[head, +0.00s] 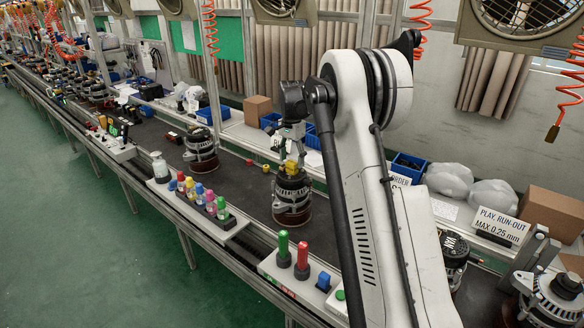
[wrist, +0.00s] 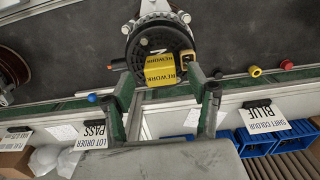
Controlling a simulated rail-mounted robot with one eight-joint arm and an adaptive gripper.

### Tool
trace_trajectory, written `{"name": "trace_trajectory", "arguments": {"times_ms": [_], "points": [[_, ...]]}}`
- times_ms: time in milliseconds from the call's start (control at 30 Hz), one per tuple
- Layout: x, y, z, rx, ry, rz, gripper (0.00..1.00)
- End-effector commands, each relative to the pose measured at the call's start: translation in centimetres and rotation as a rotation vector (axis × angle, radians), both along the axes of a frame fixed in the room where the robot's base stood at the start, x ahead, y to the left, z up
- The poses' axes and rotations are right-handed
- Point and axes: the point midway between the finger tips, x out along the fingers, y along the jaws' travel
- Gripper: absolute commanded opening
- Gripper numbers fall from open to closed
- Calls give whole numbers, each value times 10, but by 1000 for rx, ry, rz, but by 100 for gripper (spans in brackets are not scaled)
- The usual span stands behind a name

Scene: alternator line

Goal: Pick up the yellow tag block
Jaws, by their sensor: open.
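The yellow tag block (wrist: 165,70), marked REWORK, sits on top of an alternator with a black end cover (wrist: 140,46). In the head view the yellow block (head: 291,167) shows as a small patch on that alternator (head: 292,200), which stands on the dark line. My gripper (wrist: 160,80) is open, with one green-padded finger on each side of the block in the wrist view. In the head view my gripper (head: 291,150) is directly above the alternator, pointing down. I cannot tell whether the fingers touch the block.
Another alternator (head: 201,146) stands farther left on the line. A small yellow piece (wrist: 255,71) and a red one (wrist: 286,64) lie nearby. Coloured knobs (head: 197,194) line the front edge.

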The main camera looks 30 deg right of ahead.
Motion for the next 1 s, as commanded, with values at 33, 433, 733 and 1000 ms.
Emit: {"name": "trace_trajectory", "arguments": {"times_ms": [33, 433, 733, 1000], "points": [[1, -1, -7, 0, 0, 0, 54], [1, -1, -36, 0, 0, 0, 54], [1, -1, -36, 0, 0, 0, 29], [1, -1, -36, 0, 0, 0, 9]]}}
